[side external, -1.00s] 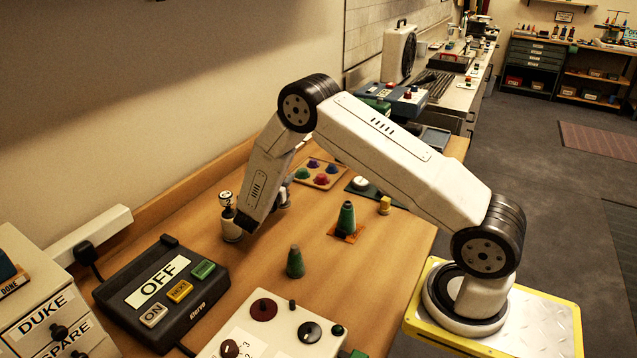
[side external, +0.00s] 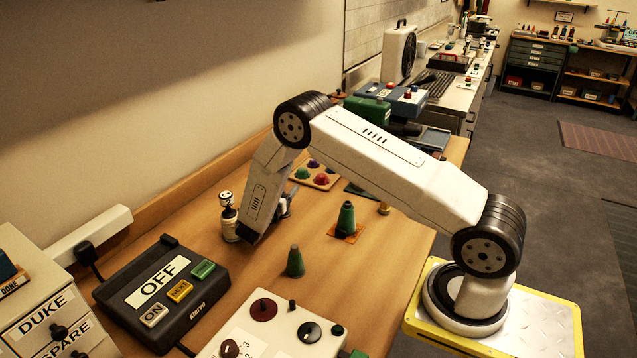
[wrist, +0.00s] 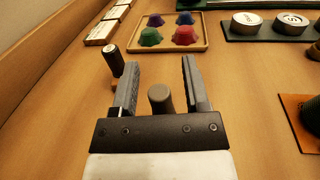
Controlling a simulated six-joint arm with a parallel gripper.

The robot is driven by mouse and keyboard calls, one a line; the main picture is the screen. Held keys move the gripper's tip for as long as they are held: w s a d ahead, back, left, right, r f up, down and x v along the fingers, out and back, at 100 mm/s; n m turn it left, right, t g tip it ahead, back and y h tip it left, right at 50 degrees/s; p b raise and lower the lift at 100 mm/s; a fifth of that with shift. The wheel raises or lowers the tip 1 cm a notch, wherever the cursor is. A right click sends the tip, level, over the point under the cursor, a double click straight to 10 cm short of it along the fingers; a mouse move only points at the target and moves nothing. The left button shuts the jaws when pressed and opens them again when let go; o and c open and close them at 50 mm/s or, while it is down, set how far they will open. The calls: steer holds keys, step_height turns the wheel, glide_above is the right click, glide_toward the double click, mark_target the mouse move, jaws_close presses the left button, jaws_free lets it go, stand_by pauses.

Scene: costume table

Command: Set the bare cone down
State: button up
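The bare cone shows in the wrist view as a plain grey-brown rounded peg shape (wrist: 160,97) between my fingers; its lower part is hidden by my palm. My gripper (wrist: 160,64) has its two fingers standing well apart, one on each side of the cone, with wood visible in a gap on both sides. I see no finger touching it. In the side view my arm's white forearm link hides the cone and most of the gripper, so whether the cone's base rests on the table (side external: 330,275) does not show.
A black-and-white bottle (side external: 229,215) stands close left of my gripper. A green cone (side external: 295,262) stands nearer the camera; another (side external: 346,218) stands on an orange mat. A tray of coloured pieces (wrist: 178,33) lies beyond my fingers. A control box (side external: 165,295) sits front left.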

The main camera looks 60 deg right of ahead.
steer(key=shift+r, duration=0.2)
steer(key=shift+s+a, duration=0.2)
steer(key=shift+a, duration=1.05)
steer(key=shift+s+a, duration=0.15)
steer(key=shift+a, duration=1.1)
steer(key=shift+s+a, duration=0.2)
steer(key=shift+a, duration=1.05)
steer(key=shift+s+d+r+m+g+y, duration=0.2)
steer(key=shift+s+m+g+y, duration=0.15)
steer(key=shift+s+g, duration=0.2)
steer(key=s+m+g+y, duration=0.2)
steer(key=s, duration=0.1)
steer(key=s+r+m+g+y, duration=0.1)
steer(key=s+m, duration=0.1)
steer(key=shift+s+a+r+y, duration=0.1)
steer(key=shift+a+y, duration=0.15)
steer(key=shift+y, duration=0.1)
steer(key=s+a+m+y, duration=0.1)
steer(key=s+m+y, duration=0.1)
steer(key=s, duration=0.1)
steer(key=s+a+m+g+y, duration=0.1)
steer(key=s+y, duration=0.1)
steer(key=shift+a+r, duration=0.3)
steer(key=shift+r, duration=0.1)
steer(key=s+a+r+m+t+y, duration=0.5)
steer(key=s+a+m+y, duration=0.3)
steer(key=m, duration=0.4)
steer(key=shift+a+r+y, duration=0.25)
steer(key=shift+a+y, duration=0.45)
steer(key=shift+a, duration=0.55)
